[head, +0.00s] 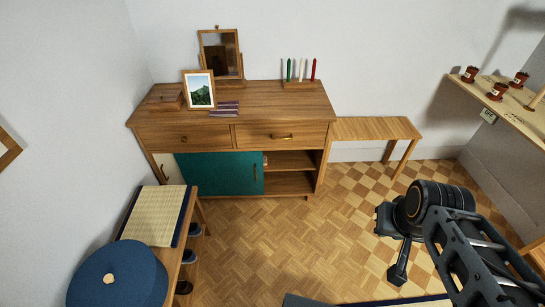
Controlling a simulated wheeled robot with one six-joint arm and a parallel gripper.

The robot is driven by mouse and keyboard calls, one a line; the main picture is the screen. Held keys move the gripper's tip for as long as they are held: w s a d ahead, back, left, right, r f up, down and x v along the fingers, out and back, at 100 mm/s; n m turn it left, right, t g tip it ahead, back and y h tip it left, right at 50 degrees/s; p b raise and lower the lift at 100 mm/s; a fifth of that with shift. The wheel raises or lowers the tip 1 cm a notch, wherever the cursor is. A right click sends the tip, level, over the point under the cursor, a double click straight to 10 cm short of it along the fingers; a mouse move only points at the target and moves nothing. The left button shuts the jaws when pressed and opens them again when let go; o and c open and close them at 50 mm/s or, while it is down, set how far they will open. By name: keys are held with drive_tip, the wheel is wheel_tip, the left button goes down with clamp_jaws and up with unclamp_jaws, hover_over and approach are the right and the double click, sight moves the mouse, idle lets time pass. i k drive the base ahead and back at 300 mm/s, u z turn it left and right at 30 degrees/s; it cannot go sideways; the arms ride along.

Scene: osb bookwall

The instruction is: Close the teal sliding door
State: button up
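The teal sliding door (222,173) is in the lower front of a wooden sideboard (160,132). It covers the middle of the lower front and has a small upright brass handle near its right edge. To its right the compartment is open and shows shelves (290,178). My gripper (399,272) is in the air at the right, pointing downward, well apart from the door. I see nothing held in it, but its finger opening is not clear from this angle.
A bench (376,128) stands right of the sideboard. A low table with a woven top (155,215) and blue round cushion (118,280) stands at left, near the sideboard's left front. The parquet floor (270,240) between is clear.

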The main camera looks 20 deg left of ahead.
sight(226, 173)
drive_tip(key=u, duration=0.2)
drive_tip(key=i, duration=1)
drive_tip(key=u, duration=1.5)
drive_tip(key=i, duration=0.8)
drive_tip(key=u, duration=0.85)
